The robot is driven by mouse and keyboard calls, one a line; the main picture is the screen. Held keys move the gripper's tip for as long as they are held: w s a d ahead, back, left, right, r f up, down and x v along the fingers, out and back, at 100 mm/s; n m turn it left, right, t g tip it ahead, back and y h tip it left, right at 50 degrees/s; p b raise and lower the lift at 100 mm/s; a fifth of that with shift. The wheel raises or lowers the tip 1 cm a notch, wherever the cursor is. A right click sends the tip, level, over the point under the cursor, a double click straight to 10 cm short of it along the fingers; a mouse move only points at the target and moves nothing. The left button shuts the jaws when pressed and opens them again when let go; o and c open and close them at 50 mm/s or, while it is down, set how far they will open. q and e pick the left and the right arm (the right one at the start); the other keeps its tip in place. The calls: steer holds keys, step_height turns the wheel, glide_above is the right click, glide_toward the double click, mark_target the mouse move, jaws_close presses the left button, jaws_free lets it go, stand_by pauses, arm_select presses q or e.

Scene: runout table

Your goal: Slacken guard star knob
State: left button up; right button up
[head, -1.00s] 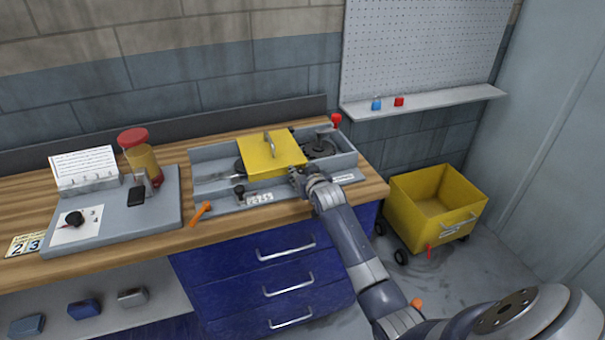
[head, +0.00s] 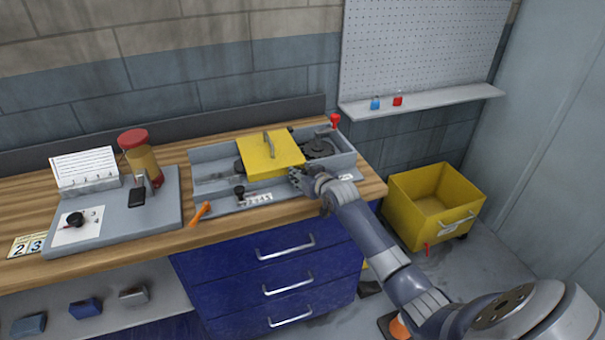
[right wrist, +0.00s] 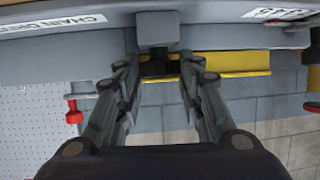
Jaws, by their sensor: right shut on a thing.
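The yellow guard (head: 270,155), with a metal handle on top, lies flat and closed over the grey trough fixture (head: 205,178) on the bench. My right gripper (head: 295,177) is at the guard's front right corner, low by the fixture's front. In the right wrist view its two fingers (right wrist: 157,72) are on either side of a small dark knob (right wrist: 158,68) under a grey block, shut on it. The knob's shape is mostly hidden, and in the head view the gripper covers it. The guard's yellow edge (right wrist: 235,62) shows behind. My left gripper is out of view.
A black knob (head: 239,191) and an orange handle (head: 200,213) are on and beside the fixture's front left. A red knob (head: 335,119) stands at its back right. A grey board (head: 115,218) with a jar (head: 142,160) is left. A yellow cart (head: 425,215) stands right.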

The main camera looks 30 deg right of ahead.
steer(key=o, duration=1.1)
steer(key=shift+c, duration=0.2)
steer(key=shift+s, duration=0.1)
steer(key=v, duration=1.2)
steer(key=shift+f, duration=0.15)
